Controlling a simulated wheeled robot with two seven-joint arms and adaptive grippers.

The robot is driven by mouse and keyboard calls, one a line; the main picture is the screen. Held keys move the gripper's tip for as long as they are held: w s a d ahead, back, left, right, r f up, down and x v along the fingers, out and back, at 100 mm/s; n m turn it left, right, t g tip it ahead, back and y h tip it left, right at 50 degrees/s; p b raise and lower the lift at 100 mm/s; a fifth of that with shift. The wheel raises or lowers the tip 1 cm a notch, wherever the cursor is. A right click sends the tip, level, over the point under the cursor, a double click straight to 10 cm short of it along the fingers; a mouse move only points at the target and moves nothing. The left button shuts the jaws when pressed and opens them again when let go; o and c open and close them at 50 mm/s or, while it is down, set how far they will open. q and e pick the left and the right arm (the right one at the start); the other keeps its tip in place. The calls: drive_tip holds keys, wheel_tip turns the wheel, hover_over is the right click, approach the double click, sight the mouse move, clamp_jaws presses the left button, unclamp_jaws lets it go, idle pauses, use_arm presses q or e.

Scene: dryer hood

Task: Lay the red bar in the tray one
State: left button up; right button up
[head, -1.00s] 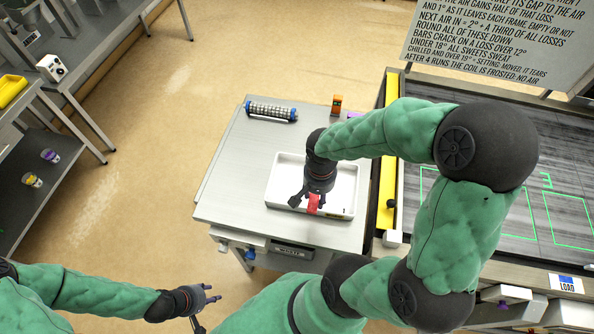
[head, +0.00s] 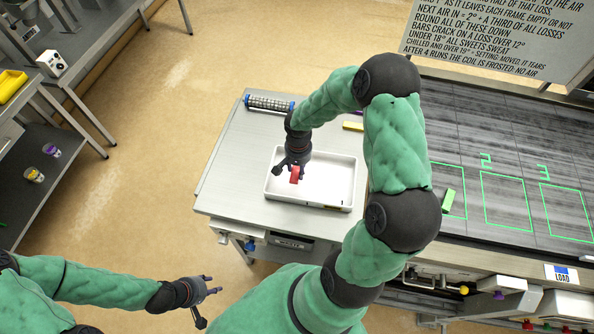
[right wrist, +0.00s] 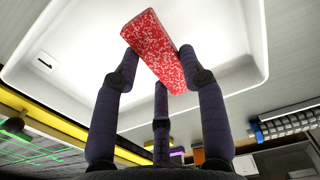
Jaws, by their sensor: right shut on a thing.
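The red bar (head: 295,174) is held in my right gripper (head: 292,168), over the left part of the white tray (head: 338,180). In the right wrist view the speckled red bar (right wrist: 158,48) sits tilted between the dark fingers (right wrist: 158,68), with the tray's white floor (right wrist: 215,45) behind it. I cannot tell whether the bar touches the tray floor. My left gripper (head: 208,290) is open and empty, away from the table, over the floor at the lower left.
The tray stands on a steel table (head: 235,180). A caged roller (head: 270,104) lies at its back left. A yellow bar (head: 352,126) lies behind the tray. To the right, a dark bed (head: 450,150) has green-outlined frames and a green bar (head: 448,201). A sign (head: 500,40) stands behind.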

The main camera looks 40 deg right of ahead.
sight(297, 168)
drive_tip(key=shift+w+d+f, duration=0.1)
drive_tip(key=shift+w+f, duration=0.25)
drive_tip(key=shift+f, duration=0.15)
wheel_tip(297, 168, down, 3)
drive_tip(key=shift+w+f, duration=0.15)
drive_tip(key=shift+f, duration=0.1)
drive_tip(key=o, duration=1.1)
drive_tip(key=shift+o, duration=0.2)
wheel_tip(297, 168, up, 12)
drive_tip(key=shift+r, duration=0.2)
